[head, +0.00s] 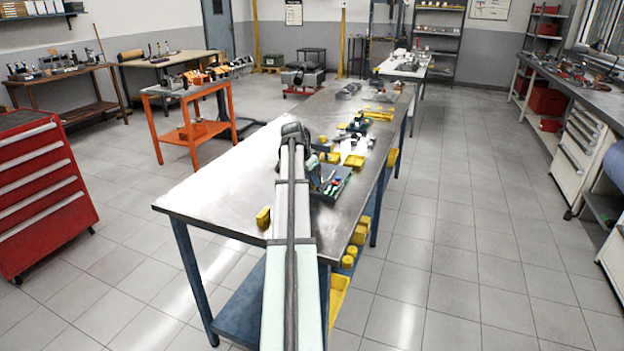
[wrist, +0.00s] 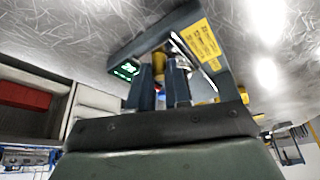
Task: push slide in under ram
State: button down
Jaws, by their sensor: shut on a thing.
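In the wrist view, my gripper (wrist: 161,84) points at a dark press-like frame (wrist: 207,67) with a green lit display (wrist: 127,69) and a yellow label (wrist: 202,45). Its two dark fingers are shut on a small brass-coloured part (wrist: 159,66), which looks like part of the slide. The fingers and the frame hide most of the slide. A bright metal piece (wrist: 180,45) shows inside the frame; I cannot tell whether it is the ram. In the head view, my own arm hides the gripper and most of the press.
Yellow bins (head: 354,161) and several small parts lie farther along. The bench's left side is clear.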

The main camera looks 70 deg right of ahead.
jog(key=d, duration=0.5)
jog(key=shift+a, duration=0.15)
jog(key=c, duration=1.1)
grip_release()
jog(key=v, duration=1.4)
